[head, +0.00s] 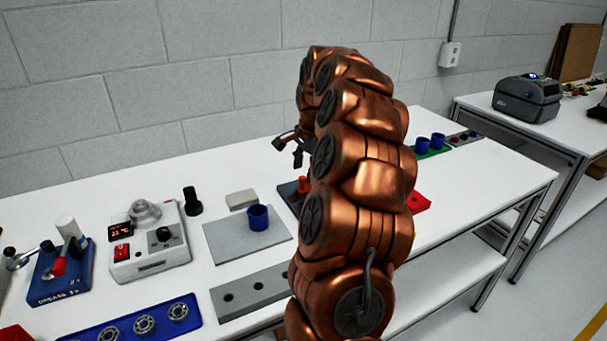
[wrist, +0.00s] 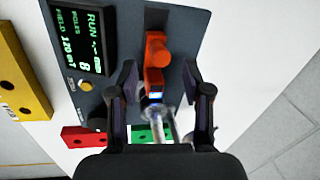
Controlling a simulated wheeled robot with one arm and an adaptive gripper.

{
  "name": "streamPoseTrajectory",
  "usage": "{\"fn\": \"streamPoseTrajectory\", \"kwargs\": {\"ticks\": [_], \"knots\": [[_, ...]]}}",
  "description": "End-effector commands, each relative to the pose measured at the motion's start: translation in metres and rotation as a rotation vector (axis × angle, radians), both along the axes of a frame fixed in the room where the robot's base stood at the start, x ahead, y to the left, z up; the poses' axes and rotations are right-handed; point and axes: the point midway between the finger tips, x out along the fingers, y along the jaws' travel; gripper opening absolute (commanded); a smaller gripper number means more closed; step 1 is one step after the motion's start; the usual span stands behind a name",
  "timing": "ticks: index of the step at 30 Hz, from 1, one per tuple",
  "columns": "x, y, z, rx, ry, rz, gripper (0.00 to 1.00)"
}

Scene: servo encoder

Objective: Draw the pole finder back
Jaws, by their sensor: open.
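The pole finder (wrist: 156,50) looks like an orange piece on a dark grey unit (wrist: 108,20), with a small lit blue part at its near end. The unit's display reads RUN, POLES 8 and FIELD 120 mT. My gripper (wrist: 159,75) is open, with one finger on each side of the orange piece; I cannot tell whether they touch it. A silver shaft shows between the fingers. In the head view, an orange part (head: 304,185) stands on the dark unit beyond my arm, with my gripper (head: 291,146) above it. My arm hides much of the unit.
A yellow block (wrist: 20,85), a red block (wrist: 82,136) and a green block (wrist: 145,134) lie near the unit. In the head view, a blue cup (head: 258,218) sits on a grey plate (head: 226,240), left of my arm. The wall is behind the table.

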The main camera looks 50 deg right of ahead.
Motion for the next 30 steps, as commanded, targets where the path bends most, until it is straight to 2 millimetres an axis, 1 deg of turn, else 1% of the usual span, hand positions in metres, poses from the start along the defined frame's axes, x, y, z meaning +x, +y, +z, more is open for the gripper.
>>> {"fn": "streamPoseTrajectory", "kwargs": {"ticks": [3,6,10,15,17,27,30], "knots": [[0.002,0.001,-0.016,0.003,0.004,0.001,0.49],[0.005,-0.001,-0.024,0.0,0.0,0.0,0.49],[0.006,0.0,-0.029,0.0,-0.001,0.001,0.49],[0.006,0.0,-0.029,0.0,-0.001,0.001,0.49],[0.006,0.0,-0.029,0.0,-0.001,0.001,0.44],[0.006,0.0,-0.029,0.0,-0.001,0.001,0.08],[0.006,0.0,-0.029,0.0,-0.001,0.001,0.0]]}}
